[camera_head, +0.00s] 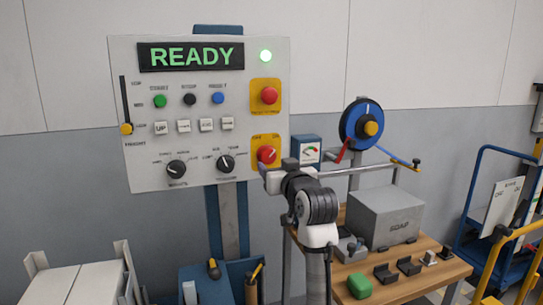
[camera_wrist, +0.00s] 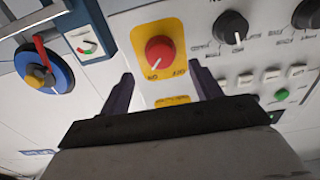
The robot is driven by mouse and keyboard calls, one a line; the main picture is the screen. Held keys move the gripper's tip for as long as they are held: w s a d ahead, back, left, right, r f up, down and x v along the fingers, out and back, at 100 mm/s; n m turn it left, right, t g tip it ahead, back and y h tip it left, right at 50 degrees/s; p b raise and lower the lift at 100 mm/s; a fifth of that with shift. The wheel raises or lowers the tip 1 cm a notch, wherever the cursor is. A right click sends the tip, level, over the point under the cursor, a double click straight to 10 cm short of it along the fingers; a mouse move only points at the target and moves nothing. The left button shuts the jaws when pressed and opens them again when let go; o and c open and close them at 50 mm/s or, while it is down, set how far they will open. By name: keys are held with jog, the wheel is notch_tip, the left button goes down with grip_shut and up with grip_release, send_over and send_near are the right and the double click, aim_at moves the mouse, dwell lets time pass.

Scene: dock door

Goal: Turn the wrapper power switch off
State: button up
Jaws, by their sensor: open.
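The wrapper power switch (camera_head: 266,154) is a red rotary knob on a yellow plate, low on the right side of the light grey control panel (camera_head: 150,85). The knob shows fully in the wrist view (camera_wrist: 159,50), where the picture is upside down. Its white mark points toward the ON label. My gripper (camera_head: 282,170) is at the panel's lower right corner, close to the knob. In the wrist view my gripper (camera_wrist: 163,84) is open and empty, its fingers spread wider than the knob. The knob lies beyond the fingertips, apart from them. The display (camera_head: 190,56) reads READY in green.
A red button (camera_head: 269,96) on another yellow plate is above the switch. Black dials (camera_head: 176,168) are to its left. A gauge box (camera_head: 307,151) and a blue reel (camera_head: 361,128) are to the right. A wooden bench (camera_head: 408,287) holds a grey box (camera_head: 386,217).

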aim_at(269, 158)
jog(key=p+x, duration=0.1)
jog(key=x, duration=0.5)
jog(key=shift+c, duration=0.4)
jog(key=c, duration=0.9)
